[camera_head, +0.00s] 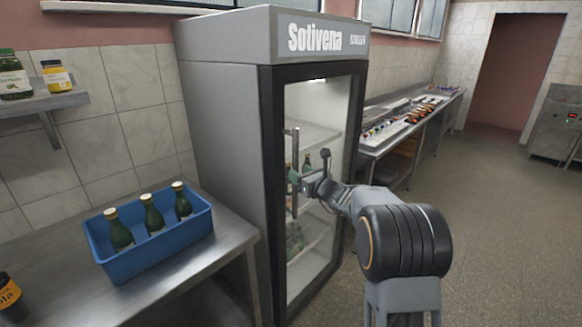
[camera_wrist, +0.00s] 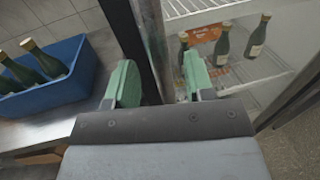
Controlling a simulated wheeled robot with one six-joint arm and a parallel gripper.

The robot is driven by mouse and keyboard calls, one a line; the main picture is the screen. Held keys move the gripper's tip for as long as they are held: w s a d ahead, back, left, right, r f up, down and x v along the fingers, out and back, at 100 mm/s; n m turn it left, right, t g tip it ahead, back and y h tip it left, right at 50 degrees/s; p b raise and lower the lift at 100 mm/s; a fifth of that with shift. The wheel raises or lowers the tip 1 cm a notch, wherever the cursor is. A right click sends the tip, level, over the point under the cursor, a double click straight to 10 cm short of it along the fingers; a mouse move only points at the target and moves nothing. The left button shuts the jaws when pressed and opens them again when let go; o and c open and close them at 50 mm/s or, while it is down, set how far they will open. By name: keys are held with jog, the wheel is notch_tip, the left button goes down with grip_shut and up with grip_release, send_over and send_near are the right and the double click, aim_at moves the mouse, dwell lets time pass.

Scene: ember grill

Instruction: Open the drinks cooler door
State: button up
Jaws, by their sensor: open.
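The drinks cooler (camera_head: 225,120) is a tall grey cabinet with a "Sotivena" sign. Its dark-framed glass door (camera_head: 265,200) looks shut in the head view. A vertical bar handle (camera_head: 295,150) runs along the door's left side. My gripper (camera_head: 297,180) is at the handle's middle height. In the wrist view the green fingers of my gripper (camera_wrist: 158,85) are spread apart. The handle (camera_wrist: 152,35) and dark door frame (camera_wrist: 128,30) show between them. I cannot tell whether either finger touches the handle.
A blue crate (camera_head: 150,262) with three green bottles stands on a steel table (camera_head: 75,290) left of the cooler. A counter (camera_head: 375,148) with food items runs behind it to the right. Bottles (camera_wrist: 222,45) stand on shelves behind the glass. The floor (camera_head: 480,220) at right is clear.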

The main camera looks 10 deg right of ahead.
jog(key=shift+p+x, duration=0.45)
jog(key=shift+x, duration=1.9)
grip_shut()
